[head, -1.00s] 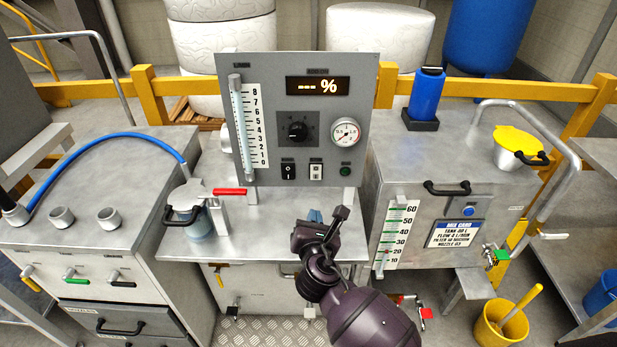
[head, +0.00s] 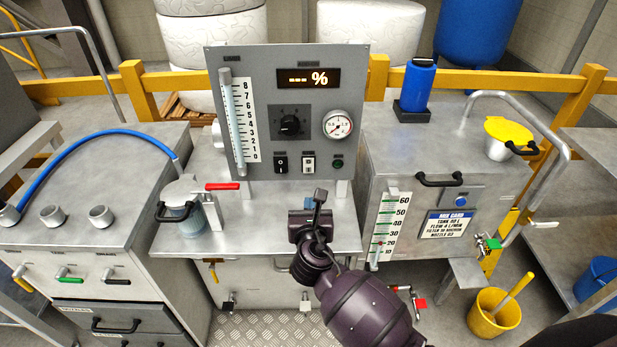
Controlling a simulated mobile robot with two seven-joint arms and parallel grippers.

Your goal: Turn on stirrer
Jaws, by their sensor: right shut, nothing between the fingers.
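The grey control panel (head: 222,100) stands upright on the middle bench. Along its lower edge are a black rocker switch (head: 281,164), a lighter rocker switch (head: 308,164) and a dark green round lamp or button (head: 338,163). Their small labels are too small to read, so I cannot tell which is the stirrer's. My right gripper (head: 319,196) is shut and empty. Its fingertips point up, in front of and below the lighter switch in the picture, apart from the panel. My left gripper is not in view.
The panel also carries a display reading "--- %" (head: 308,78), a black knob (head: 290,125) and a dial gauge (head: 337,124). A red-handled valve (head: 222,186) and a lidded jar (head: 181,200) stand left on the bench. A steel tank (head: 400,160) stands to the right.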

